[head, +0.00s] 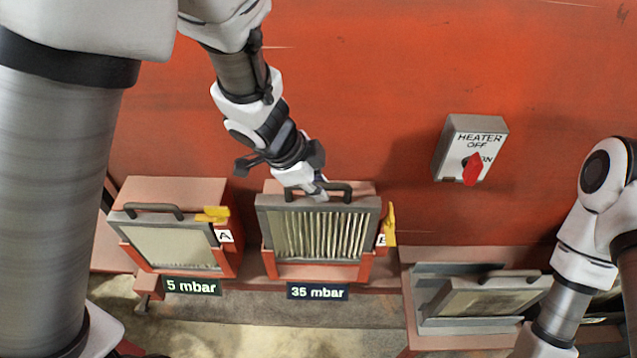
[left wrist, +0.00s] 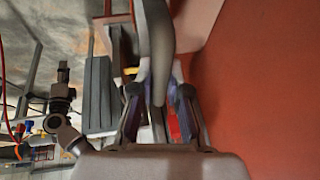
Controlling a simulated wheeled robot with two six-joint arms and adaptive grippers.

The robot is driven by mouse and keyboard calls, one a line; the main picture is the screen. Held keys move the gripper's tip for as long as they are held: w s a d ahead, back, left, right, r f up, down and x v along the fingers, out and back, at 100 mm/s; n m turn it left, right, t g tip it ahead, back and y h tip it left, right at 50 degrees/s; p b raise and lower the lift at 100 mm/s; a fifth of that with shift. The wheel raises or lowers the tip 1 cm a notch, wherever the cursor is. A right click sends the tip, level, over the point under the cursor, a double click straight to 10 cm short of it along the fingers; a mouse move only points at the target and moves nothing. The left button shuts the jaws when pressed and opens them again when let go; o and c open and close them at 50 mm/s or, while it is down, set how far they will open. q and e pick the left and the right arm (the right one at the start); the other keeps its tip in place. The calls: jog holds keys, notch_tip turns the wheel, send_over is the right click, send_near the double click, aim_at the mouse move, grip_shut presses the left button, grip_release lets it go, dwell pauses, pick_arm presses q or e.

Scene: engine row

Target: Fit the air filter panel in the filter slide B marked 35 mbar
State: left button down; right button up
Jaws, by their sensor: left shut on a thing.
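The air filter panel (head: 318,236), with pleats in a grey frame, stands in the red filter slide B (head: 268,262) above the 35 mbar label (head: 318,292). Its frame top shows above the slide's red side rails; I cannot tell whether it is fully seated. My left gripper (head: 318,190) is shut on the panel's dark handle (head: 340,187). In the left wrist view, the fingers (left wrist: 160,115) close around a grey bar. A yellow latch (head: 390,224) at B's right side points upright, clear of the panel front. My right gripper is out of frame; only its arm shows at right.
Slide A (head: 232,260), marked 5 mbar (head: 191,287), holds another panel (head: 168,247) with its yellow latch (head: 212,214) lying across the top corner. A grey tray (head: 425,322) at right holds a tilted, handled panel (head: 490,302). A heater switch box (head: 470,145) is on the red wall.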

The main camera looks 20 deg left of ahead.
aim_at(319, 212)
pick_arm(q)
jog(key=shift+f+b, duration=2.9)
jog(key=shift+f, duration=1)
jog(key=c, duration=1.1)
grip_release()
jog(key=v, duration=1.2)
jog(key=shift+s, duration=0.1)
